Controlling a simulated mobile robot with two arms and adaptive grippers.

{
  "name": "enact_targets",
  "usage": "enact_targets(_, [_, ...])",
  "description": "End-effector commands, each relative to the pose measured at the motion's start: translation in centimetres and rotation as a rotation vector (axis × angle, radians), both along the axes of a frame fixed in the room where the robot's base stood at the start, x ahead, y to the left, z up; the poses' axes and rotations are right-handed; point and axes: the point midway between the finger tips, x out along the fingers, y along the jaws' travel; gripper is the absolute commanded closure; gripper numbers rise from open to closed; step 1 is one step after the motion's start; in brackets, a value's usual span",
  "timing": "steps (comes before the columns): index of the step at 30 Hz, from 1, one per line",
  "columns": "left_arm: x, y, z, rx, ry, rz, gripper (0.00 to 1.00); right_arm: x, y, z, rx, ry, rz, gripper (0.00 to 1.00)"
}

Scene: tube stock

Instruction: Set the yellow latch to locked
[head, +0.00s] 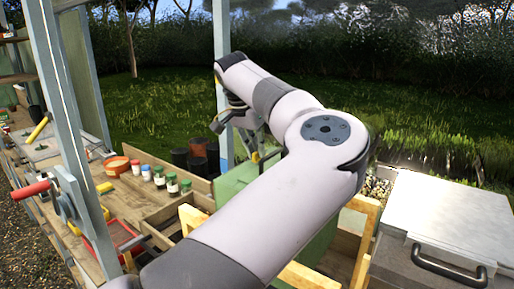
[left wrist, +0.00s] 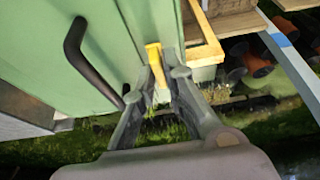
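The yellow latch (left wrist: 154,62) is a small upright bar on the edge of a green panel in the left wrist view. My left gripper (left wrist: 160,70) has its fingertips on either side of the latch, close together, with the yellow bar filling the gap; it looks shut on it. In the head view my left gripper (head: 250,138) points down at the green panel (head: 235,187), and my own arm hides much of that panel. Any lock marking is too small to read. My right gripper is in neither view.
A dark bar handle (left wrist: 78,62) stands out from the green panel left of the latch. A wooden frame (left wrist: 205,35) is to the right. In the head view, a bench with jars (head: 172,183) lies left and a grey lidded box (head: 440,215) right.

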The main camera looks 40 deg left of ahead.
Motion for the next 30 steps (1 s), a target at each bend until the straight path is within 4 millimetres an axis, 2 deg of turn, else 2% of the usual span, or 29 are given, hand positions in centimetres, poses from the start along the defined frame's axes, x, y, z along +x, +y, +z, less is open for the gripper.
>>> enact_targets(4, [0.00,-0.02,0.01,-0.001,0.000,0.000,1.00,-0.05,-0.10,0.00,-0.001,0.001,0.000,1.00])
enact_targets(30, [0.03,-0.04,0.00,-0.002,0.000,-0.054,1.00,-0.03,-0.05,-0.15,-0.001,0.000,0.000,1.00])
